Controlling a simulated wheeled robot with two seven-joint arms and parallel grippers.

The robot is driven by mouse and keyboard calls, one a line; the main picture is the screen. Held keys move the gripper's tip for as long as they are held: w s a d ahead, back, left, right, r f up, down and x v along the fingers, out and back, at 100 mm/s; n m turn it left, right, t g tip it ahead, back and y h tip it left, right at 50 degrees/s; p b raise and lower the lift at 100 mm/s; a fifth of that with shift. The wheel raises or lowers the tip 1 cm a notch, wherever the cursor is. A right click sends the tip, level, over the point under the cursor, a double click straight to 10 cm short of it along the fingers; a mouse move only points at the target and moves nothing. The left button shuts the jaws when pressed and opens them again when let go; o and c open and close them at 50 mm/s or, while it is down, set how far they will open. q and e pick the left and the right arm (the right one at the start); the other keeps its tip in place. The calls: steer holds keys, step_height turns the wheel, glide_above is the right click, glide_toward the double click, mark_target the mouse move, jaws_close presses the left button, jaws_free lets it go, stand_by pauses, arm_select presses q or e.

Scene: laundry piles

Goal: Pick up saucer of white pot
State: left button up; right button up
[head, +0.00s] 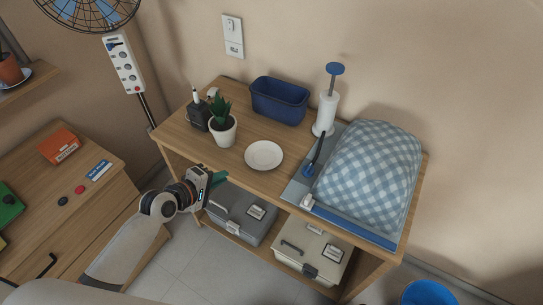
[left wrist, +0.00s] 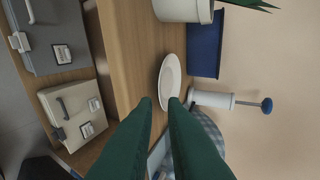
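A white saucer (head: 264,155) lies flat and empty on the wooden table top (head: 181,133). The white pot (head: 222,132) with a green spiky plant stands just left of the saucer, apart from it. My left gripper (head: 222,178) is at the table's front edge, left of and in front of the saucer, touching nothing that I can see. In the left wrist view its two green fingers (left wrist: 160,103) are apart with nothing held, and the saucer (left wrist: 169,82) shows beyond the tips. The pot (left wrist: 184,8) is at the top there. My right gripper is not in view.
A dark blue bin (head: 279,103) stands behind the saucer. A white pump bottle (head: 326,113) and a checked cloth bundle (head: 372,170) on a blue board are to its right. Two toolboxes (head: 240,217) sit on the shelf below. A dark charger (head: 197,116) stands left of the pot.

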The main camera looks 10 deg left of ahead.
arm_select(q)
glide_toward(253, 166)
steer(key=w, duration=0.2)
steer(key=shift+w+d+f, duration=0.25)
steer(key=shift+w+f, duration=0.1)
steer(key=shift+f, duration=0.3)
steer(key=x, duration=0.5)
steer(key=shift+s+d+p, duration=0.25)
steer(key=shift+p, duration=0.05)
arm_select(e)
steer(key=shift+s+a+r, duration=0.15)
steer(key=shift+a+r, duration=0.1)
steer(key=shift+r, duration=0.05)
arm_select(q)
steer(key=shift+c, duration=0.3)
jaws_close()
